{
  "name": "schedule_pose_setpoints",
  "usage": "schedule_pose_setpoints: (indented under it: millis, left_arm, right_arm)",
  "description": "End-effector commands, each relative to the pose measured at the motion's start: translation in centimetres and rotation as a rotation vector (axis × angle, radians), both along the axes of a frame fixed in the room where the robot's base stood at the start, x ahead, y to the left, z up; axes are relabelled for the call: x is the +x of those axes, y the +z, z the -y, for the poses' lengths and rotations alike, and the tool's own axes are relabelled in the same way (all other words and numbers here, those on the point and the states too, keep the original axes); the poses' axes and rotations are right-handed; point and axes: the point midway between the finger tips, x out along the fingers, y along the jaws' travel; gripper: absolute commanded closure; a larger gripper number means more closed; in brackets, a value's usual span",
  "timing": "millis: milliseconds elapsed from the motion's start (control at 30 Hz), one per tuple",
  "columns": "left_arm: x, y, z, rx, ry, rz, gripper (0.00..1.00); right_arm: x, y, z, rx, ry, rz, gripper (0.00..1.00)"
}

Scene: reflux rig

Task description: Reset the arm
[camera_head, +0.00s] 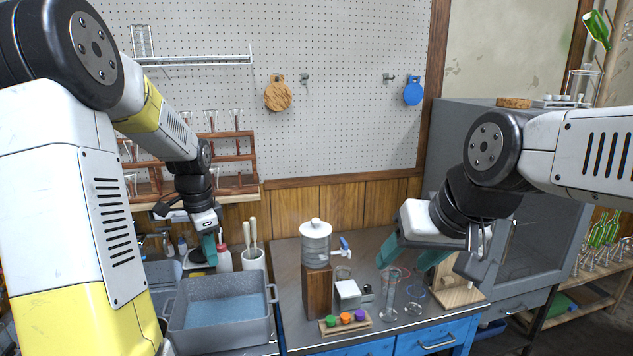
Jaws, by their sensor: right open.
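My left arm comes in from the left. Its gripper (209,250) points down above the back of the grey basin (176,333), beside white bottles. Its teal fingers overlap from this side, so the gap between them is hidden. My right arm comes in from the right. Its gripper (408,262) hangs over the grey bench, with its teal fingers spread apart and nothing seen between them. Clear glassware (390,297) stands just below and in front of it.
A white-lidded dispenser (316,245) sits on a wooden block (317,290) between the grippers. A small rack with coloured knobs (345,322) lies at the bench's front. A wooden glass rack (232,158) is behind my left arm; a grey cabinet (455,125) stands behind my right.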

Motion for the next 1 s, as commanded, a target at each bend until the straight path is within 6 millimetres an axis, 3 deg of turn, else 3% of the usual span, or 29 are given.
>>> schedule_pose_setpoints:
  millis: [200,400,600,700,1000]
  left_arm:
    - [-5.6,7.2,4.3,-0.071,0.266,0.137,0.75]
    - [-12.1,11.3,7.9,-0.212,0.535,0.247,0.75]
    - [-17.8,12.7,10.3,-0.375,0.752,0.300,0.75]
    - [-19.4,12.8,11.0,-0.435,0.819,0.310,0.75]
    - [-20.5,12.7,11.5,-0.478,0.872,0.309,0.75]
  right_arm:
    - [0.0,0.0,0.0,0.000,0.000,0.000,0.45]
    - [0.0,0.0,0.0,0.000,0.000,0.000,0.45]
    - [0.0,0.0,0.0,0.000,0.000,0.000,0.45]
    - [0.0,0.0,0.0,0.000,0.000,0.000,0.45]
    - [0.0,0.0,0.0,0.000,0.000,0.000,0.45]
